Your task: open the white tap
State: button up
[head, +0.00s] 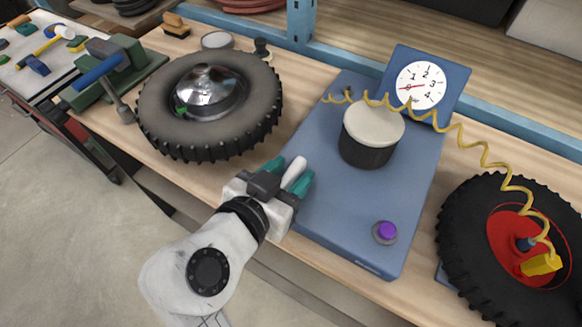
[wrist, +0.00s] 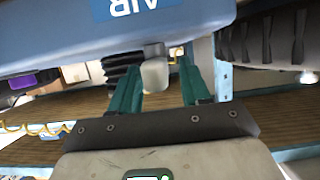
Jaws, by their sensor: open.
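The white tap (head: 294,172) shows in the head view as a small pale handle at the left side of the blue base (head: 345,215). In the wrist view the tap (wrist: 155,76) is a whitish block on a grey stub under the base's edge, close to an upside-down "AIR" label (wrist: 140,5). My gripper (head: 290,173) has teal fingers, open, one on each side of the tap. In the wrist view the gripper (wrist: 160,80) shows a gap between the tap and the right finger. I cannot tell whether the left finger touches it.
The base carries a dial (head: 421,86), a dark drum with a pale top (head: 373,128) and a purple button (head: 385,231). A tyre (head: 160,125) lies left of my gripper. A yellow coiled hose (head: 484,150) runs to the red-hubbed wheel (head: 515,235) at right.

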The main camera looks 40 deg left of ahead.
jog(key=shift+w+f, duration=0.2)
jog(key=shift+w, duration=0.25)
grip_shut()
